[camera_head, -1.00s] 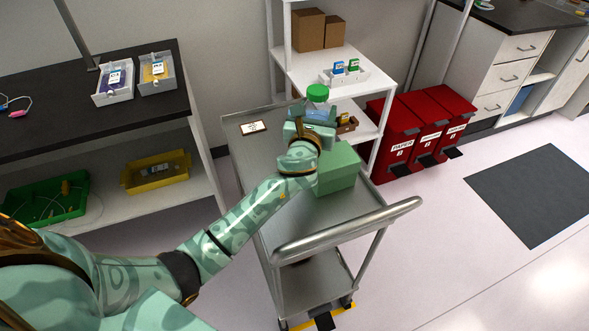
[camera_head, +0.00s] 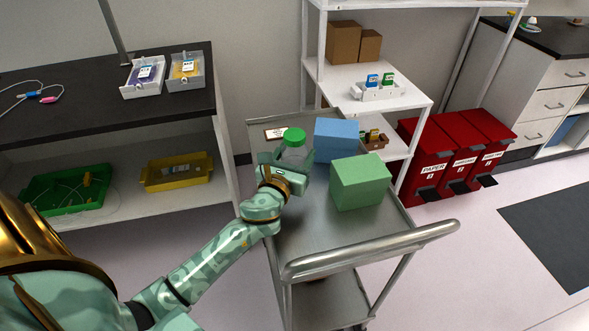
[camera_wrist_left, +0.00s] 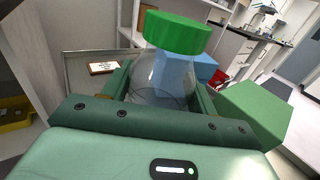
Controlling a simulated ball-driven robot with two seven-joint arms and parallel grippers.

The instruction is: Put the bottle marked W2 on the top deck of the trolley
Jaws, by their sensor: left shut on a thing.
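A clear bottle with a green cap (camera_head: 294,137) is held in my left gripper (camera_head: 287,165), which is shut on it. The bottle is upright, over the top deck of the trolley (camera_head: 312,226). In the left wrist view the bottle (camera_wrist_left: 160,77) stands between the two green fingers (camera_wrist_left: 158,97). I see no W2 mark on the side that shows. The bottle's base is hidden by the gripper, so I cannot tell whether it touches the deck. My right gripper is not in view.
A blue box (camera_head: 336,140) and a green box (camera_head: 360,182) stand on the deck, right of the bottle. A small label card (camera_head: 275,134) lies at the far left corner. The trolley handle (camera_head: 370,250) is at the near end. White shelves (camera_head: 345,85) stand behind.

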